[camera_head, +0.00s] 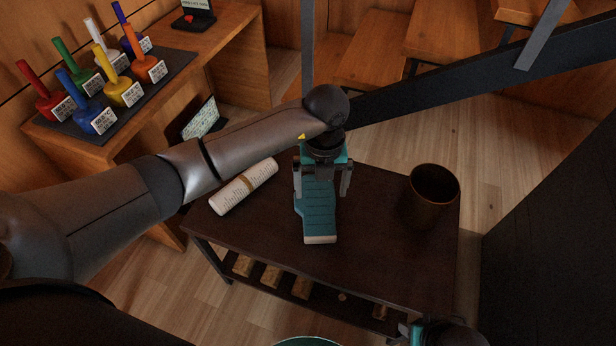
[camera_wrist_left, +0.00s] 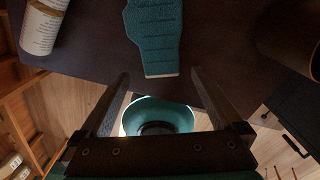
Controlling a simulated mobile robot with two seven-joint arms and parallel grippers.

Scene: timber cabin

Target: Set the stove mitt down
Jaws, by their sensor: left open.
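The stove mitt (camera_head: 318,212) is teal with a pale cuff edge. It lies flat on the dark table (camera_head: 375,240), near the middle. It also shows at the top of the left wrist view (camera_wrist_left: 153,35), cuff edge toward the camera. My left gripper (camera_head: 322,190) is open above the mitt's far part, one finger on each side in the head view. In the left wrist view the fingers (camera_wrist_left: 160,76) are spread, with nothing between them. My right gripper (camera_head: 430,332) shows only partly at the bottom edge of the head view; its fingers are unclear.
A rolled printed paper (camera_head: 243,187) lies left of the mitt, and a dark brown bucket (camera_head: 420,205) stands to the right. A lower shelf (camera_head: 330,302) holds wooden blocks. A side bench (camera_head: 165,95) carries several coloured, labelled objects. Bare tabletop lies between mitt and bucket.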

